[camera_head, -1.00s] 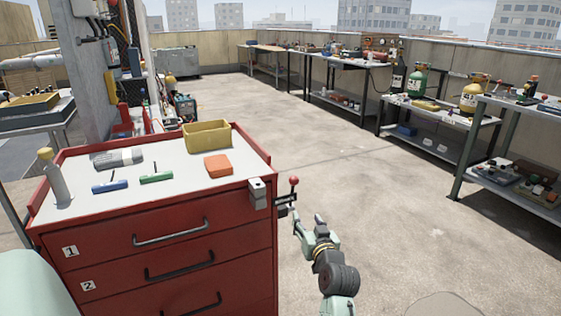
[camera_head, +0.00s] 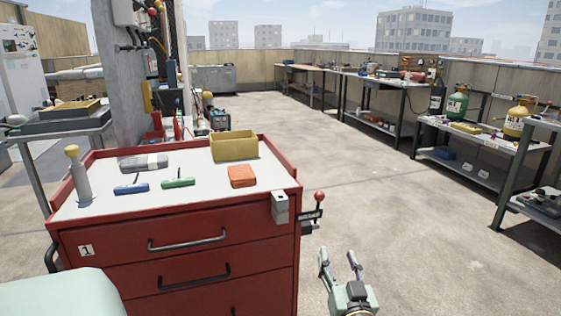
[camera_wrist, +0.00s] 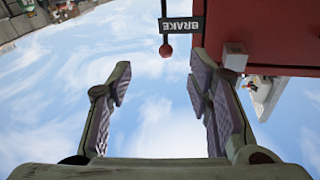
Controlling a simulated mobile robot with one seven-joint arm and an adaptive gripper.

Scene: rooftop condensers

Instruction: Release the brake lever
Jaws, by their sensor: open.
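The brake lever (camera_head: 318,203) has a red ball knob on a thin upright stem at the right front corner of the red tool cart (camera_head: 200,268). A dark plate sits beside its stem. In the wrist view the picture is upside down, and the red knob (camera_wrist: 166,50) hangs next to a plate (camera_wrist: 183,25) reading BRAKE. My gripper (camera_head: 339,257) is open and empty, below and to the right of the lever, apart from it. In the wrist view my open fingers (camera_wrist: 160,80) point toward the knob, which lies between their lines but beyond the tips.
On the cart top are a yellow bin (camera_head: 233,146), an orange block (camera_head: 242,176), a grey bottle (camera_head: 78,177) and small tools. A grey block (camera_head: 280,207) is on the cart's front corner. Workbenches (camera_head: 470,122) line the right wall. The floor (camera_head: 400,215) right of the cart is clear.

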